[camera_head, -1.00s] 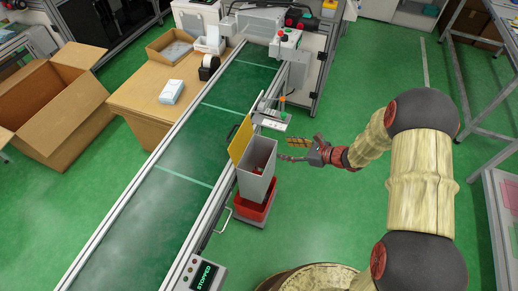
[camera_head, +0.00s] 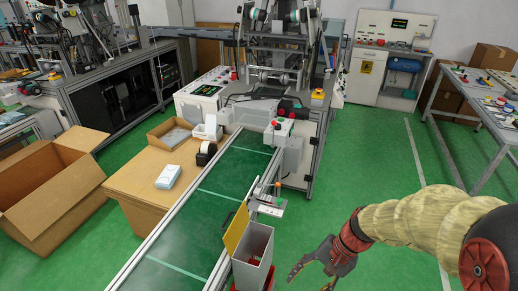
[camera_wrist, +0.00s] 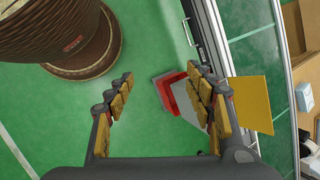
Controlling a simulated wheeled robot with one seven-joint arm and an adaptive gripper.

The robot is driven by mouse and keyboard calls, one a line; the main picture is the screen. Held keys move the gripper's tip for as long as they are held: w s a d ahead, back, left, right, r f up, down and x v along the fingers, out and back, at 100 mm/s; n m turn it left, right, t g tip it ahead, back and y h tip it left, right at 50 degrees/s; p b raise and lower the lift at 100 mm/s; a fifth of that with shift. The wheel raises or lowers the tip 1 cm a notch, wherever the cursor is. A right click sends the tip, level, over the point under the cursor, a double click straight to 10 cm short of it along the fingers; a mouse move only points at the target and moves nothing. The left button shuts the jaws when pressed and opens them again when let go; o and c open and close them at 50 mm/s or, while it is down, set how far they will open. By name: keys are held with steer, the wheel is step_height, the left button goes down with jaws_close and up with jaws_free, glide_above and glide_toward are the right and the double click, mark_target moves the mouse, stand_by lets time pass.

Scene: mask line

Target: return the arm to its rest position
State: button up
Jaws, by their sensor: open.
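My gripper (camera_head: 310,278) is at the lower right of the head view, to the right of the grey bin and apart from it. Its fingers are spread and nothing is between them. In the wrist view my gripper (camera_wrist: 160,108) shows two separated yellow-padded fingers over green floor. The right finger partly covers the grey bin (camera_wrist: 222,110) and its red base (camera_wrist: 188,100). My arm (camera_head: 415,222) reaches in from the right edge of the head view.
The grey bin (camera_head: 252,255) with a yellow lid (camera_head: 236,232) stands beside the conveyor (camera_head: 225,185). A wooden table (camera_head: 140,185) and an open cardboard box (camera_head: 50,205) lie to the left. Green floor is free to the right, up to a metal table (camera_head: 470,110).

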steer(key=s+d+r+n+t+h, duration=0.2)
steer(key=s+r+n+t, duration=0.1)
steer(key=r, duration=0.7)
steer(key=s+d+r+n+t+h, duration=0.3)
steer(key=s+r+n, duration=0.1)
steer(key=r, duration=0.7)
steer(key=shift+s+d+r+t, duration=0.15)
steer(key=shift+s+d+t, duration=0.2)
steer(key=shift+s, duration=0.2)
steer(key=shift+c, duration=0.9)
